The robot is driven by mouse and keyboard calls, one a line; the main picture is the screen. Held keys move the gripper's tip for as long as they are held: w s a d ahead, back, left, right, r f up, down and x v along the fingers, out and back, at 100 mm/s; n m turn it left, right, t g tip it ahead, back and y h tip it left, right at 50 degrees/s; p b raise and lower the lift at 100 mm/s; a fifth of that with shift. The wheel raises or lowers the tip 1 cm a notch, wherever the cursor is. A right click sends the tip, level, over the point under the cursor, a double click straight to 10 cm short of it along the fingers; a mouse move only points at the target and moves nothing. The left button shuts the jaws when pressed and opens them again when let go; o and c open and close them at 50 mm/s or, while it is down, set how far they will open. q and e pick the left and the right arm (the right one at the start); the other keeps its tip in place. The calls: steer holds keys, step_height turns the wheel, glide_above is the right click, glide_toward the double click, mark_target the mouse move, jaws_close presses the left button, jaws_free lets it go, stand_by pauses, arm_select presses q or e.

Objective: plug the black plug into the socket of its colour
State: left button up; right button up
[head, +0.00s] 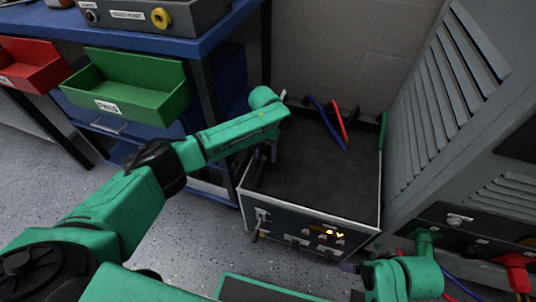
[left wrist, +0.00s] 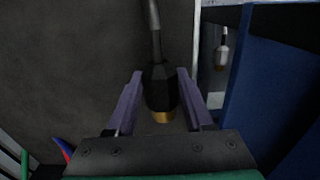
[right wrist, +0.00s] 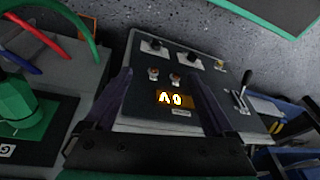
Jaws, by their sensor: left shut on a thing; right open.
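The black plug (left wrist: 160,88), with a brass-coloured end and a dark cable, is between the purple-grey fingers of my left gripper (left wrist: 160,80), which is shut on it. In the head view the left gripper (head: 271,152) is over the left side of the grey power unit (head: 310,228); the plug is hard to see there. A grey cabinet (head: 455,216) at the right has a front panel with sockets; I cannot make out a black one. My right gripper (right wrist: 165,78) is open and empty in front of the power unit's panel with its lit display.
A green plug (head: 425,238) and a red plug (head: 515,265) sit at the cabinet panel. Red and blue cables (head: 338,125) lie over the power unit's back. A blue bench (head: 215,38) with a green bin (head: 125,88) and a red bin (head: 32,65) stands left. Speckled floor is clear between.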

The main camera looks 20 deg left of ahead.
mark_target(266, 153)
arm_select(q)
steer(key=shift+r+p, duration=1.35)
steer(key=shift+r, duration=0.1)
steer(key=shift+r+p, duration=0.8)
steer(key=shift+p, duration=0.15)
steer(key=shift+r+p, duration=0.55)
steer(key=shift+p, duration=0.1)
arm_select(e)
steer(key=s+d+f, duration=0.1)
steer(key=d+f, duration=0.1)
steer(key=f, duration=0.4)
steer(key=s+d+f+g+h, duration=0.1)
steer(key=s+d+f, duration=0.1)
steer(key=f, duration=0.4)
steer(key=shift+m, duration=0.3)
steer(key=shift+r, duration=0.1)
